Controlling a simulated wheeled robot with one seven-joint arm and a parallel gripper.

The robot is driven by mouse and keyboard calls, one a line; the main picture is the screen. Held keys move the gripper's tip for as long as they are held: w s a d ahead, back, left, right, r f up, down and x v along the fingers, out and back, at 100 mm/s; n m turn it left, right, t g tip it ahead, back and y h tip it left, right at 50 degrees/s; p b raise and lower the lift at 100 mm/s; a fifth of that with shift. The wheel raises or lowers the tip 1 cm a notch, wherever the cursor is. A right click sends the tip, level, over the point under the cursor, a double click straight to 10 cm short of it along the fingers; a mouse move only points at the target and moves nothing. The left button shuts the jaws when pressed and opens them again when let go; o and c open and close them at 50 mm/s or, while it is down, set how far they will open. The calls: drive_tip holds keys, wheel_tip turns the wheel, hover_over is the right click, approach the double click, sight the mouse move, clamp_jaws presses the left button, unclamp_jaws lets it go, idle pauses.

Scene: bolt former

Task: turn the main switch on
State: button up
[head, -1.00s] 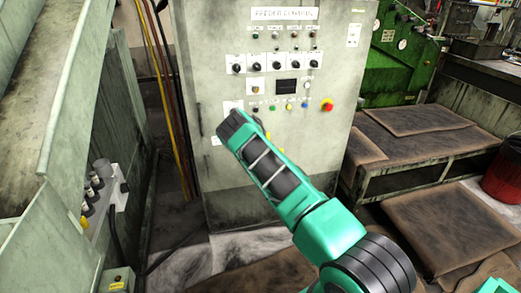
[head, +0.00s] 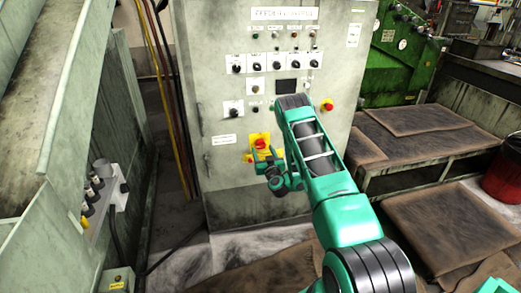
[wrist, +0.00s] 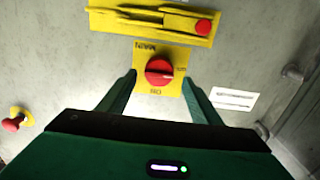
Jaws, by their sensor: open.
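The main switch is a red rotary knob on a yellow plate, low on the front of the grey control cabinet; in the head view the knob (head: 260,144) shows just above my gripper. In the wrist view the red knob (wrist: 159,71) is near the centre, its bar lying sideways. That view is upside down, and its small lettering is hard to read. My gripper (head: 262,160) is open and empty, facing the plate. In the wrist view the fingers of my gripper (wrist: 160,80) stand on either side of the knob; whether they touch it I cannot tell.
A yellow guard piece (wrist: 150,20) with a red button sits below the switch. A red emergency stop (head: 327,105) is up to the right. Black selector knobs (head: 257,66) and lamps fill the upper cabinet. A green machine (head: 395,65) stands behind right.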

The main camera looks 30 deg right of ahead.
sight(261, 145)
drive_tip(key=shift+w+d+r, duration=0.2)
drive_tip(key=shift+w+d, duration=0.05)
drive_tip(key=shift+d, duration=0.05)
drive_tip(key=shift+x, duration=1.3)
drive_tip(key=shift+a, duration=0.1)
drive_tip(key=c, duration=1)
